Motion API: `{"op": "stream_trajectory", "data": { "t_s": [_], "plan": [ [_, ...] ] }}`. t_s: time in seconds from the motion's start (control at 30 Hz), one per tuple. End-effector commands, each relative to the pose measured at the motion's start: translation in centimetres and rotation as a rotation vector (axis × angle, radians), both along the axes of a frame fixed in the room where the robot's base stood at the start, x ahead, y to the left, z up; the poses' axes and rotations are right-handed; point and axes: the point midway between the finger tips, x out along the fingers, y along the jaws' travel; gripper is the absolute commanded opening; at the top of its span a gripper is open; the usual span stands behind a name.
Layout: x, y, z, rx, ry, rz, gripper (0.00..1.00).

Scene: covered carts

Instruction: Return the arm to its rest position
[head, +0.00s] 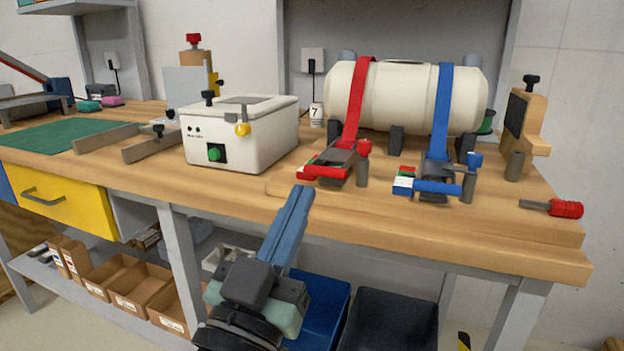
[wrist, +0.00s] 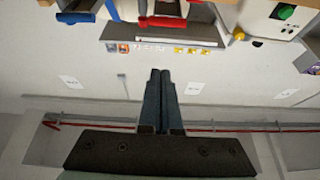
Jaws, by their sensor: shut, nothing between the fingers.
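My gripper (head: 300,196) is in the lower middle of the head view, in front of the workbench's front edge, with its blue-grey fingers pointing up toward the bench. The fingers lie together with nothing between them. In the wrist view my gripper (wrist: 160,75) shows as two closed fingers side by side. The workbench (head: 230,195) has a wooden top. In the head view the fingertips overlap the bench edge; I cannot tell the exact gap.
On the bench stand a white box with a green button (head: 240,135), a cream tank (head: 405,95) under a red strap (head: 357,100) and a blue strap (head: 441,110), and a red-handled tool (head: 565,208). Below are a blue bin (head: 325,310), a dark bin (head: 390,322) and cardboard boxes (head: 140,300).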

Motion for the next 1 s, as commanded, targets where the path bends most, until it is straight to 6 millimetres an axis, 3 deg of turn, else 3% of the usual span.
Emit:
{"op": "stream_trajectory", "data": {
  "t_s": [0.27, 0.4, 0.57, 0.63, 1.0],
  "plan": [
    [-2.9, -3.5, 10.5, 0.045, -0.140, 0.121, 0.00],
    [-6.0, -3.9, 15.8, 0.006, -0.245, 0.201, 0.00],
    [-10.6, -3.6, 20.9, -0.077, -0.375, 0.281, 0.00],
    [-10.6, -3.4, 23.7, -0.083, -0.374, 0.289, 0.00],
    [-10.4, -3.3, 34.4, -0.079, -0.370, 0.291, 0.00]
  ]
}}
